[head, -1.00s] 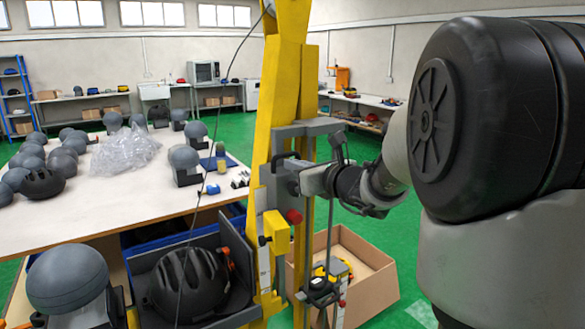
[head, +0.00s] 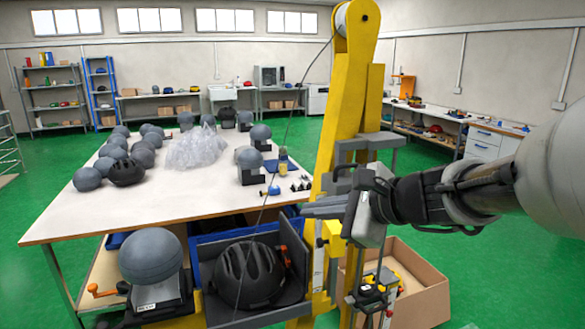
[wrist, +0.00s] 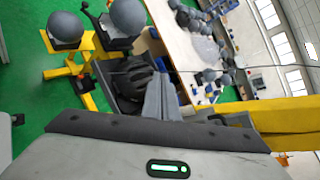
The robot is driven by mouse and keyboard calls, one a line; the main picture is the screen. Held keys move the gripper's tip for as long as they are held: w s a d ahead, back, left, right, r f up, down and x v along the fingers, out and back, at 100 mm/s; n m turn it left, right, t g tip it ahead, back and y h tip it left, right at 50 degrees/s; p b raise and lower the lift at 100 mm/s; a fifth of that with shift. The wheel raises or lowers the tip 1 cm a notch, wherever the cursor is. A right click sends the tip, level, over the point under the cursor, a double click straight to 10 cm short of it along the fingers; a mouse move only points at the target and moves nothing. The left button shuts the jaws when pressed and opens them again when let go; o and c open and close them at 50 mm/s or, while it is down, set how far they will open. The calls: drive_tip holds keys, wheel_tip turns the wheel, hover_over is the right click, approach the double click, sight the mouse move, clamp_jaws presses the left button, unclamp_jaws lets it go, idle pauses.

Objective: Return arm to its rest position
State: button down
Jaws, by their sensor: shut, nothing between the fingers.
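My gripper (head: 328,206) is shut and empty. In the head view it points left, in front of the yellow drop tower (head: 343,110), and overlaps part of the tower's grey carriage in the picture; I cannot tell whether they touch. In the wrist view the closed grey fingers (wrist: 162,98) point up over a black helmet (wrist: 130,78). That helmet also shows in the head view (head: 248,275), lying in a tray at the foot of the tower. My arm reaches in from the right edge of the head view.
A white table (head: 150,195) at left holds several grey headforms, a black helmet (head: 127,172) and clear plastic wrapping (head: 195,150). A grey headform (head: 150,255) stands in front. A cardboard box (head: 425,290) sits on the floor right of the tower. Green floor is open at right.

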drive_tip(key=s+n+g+h+p, duration=0.4)
drive_tip(key=s+n, duration=0.8)
drive_tip(key=s, duration=0.3)
drive_tip(key=s+d+n+h+p, duration=0.2)
drive_tip(key=s+d+n+h, duration=0.2)
drive_tip(key=s+d+n, duration=0.2)
drive_tip(key=shift+d+f+n+h, duration=0.3)
drive_tip(key=shift+d+n, duration=0.1)
drive_tip(key=shift+d, duration=0.5)
drive_tip(key=c, duration=2.5)
unclamp_jaws()
drive_tip(key=shift+s, duration=0.1)
